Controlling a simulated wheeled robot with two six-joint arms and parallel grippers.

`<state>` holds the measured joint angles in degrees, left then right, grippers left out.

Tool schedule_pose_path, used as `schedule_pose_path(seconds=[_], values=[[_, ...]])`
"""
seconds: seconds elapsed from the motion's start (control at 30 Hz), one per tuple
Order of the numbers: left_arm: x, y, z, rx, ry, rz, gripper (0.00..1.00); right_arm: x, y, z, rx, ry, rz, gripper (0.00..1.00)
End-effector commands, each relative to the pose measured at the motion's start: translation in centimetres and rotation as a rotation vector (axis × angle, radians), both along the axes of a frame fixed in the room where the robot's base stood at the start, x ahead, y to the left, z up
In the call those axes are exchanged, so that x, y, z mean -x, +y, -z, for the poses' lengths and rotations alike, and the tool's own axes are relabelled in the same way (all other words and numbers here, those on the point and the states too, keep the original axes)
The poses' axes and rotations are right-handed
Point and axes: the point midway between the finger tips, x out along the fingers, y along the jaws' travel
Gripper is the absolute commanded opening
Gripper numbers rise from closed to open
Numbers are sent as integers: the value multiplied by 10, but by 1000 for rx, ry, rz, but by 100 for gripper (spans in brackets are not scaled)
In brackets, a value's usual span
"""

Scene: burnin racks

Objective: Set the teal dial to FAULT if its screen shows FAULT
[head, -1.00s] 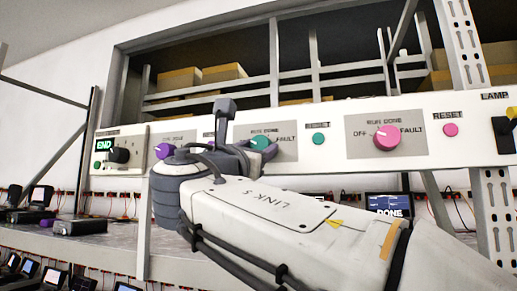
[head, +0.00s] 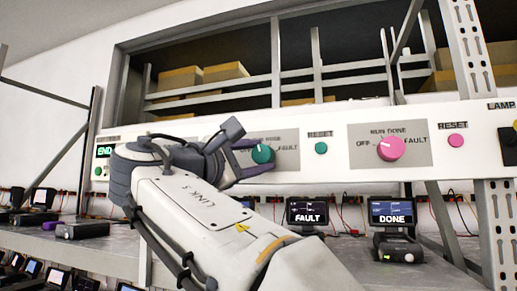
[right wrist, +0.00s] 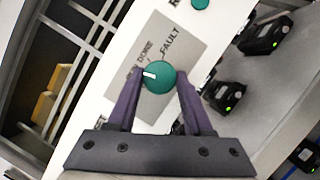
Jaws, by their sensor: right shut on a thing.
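The teal dial (head: 262,153) sits on its grey plate on the white panel, partly covered by my right gripper (head: 244,157) in the head view. In the right wrist view, the two purple fingers are shut around the dial (right wrist: 160,77), one on each side. Its white pointer faces the RUN DONE lettering, turned away from the FAULT label (right wrist: 171,42); I cannot tell the exact setting. Below it, a small screen (head: 308,212) reads FAULT. My left gripper is not in view.
To the right on the panel are a pink dial (head: 391,148) and a pink reset button (head: 457,140). A teal reset button (head: 321,148) is beside the teal dial. Another screen (head: 391,212) reads DONE. A metal upright (head: 497,230) stands at the right.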

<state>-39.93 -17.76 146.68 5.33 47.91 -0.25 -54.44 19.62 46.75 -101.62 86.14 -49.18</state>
Motion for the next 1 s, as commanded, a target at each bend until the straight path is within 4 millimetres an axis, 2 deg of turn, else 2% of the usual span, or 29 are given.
schedule_pose_path(seconds=[0.1, 0.5, 1.0], values=[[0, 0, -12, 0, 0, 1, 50, 0, 1, -4, -95, -30, -1, 0], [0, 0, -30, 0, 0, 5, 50, -1, 2, -4, -322, -105, -1, 0], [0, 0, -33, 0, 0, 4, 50, 0, 1, -2, -384, -124, 1, 0]])
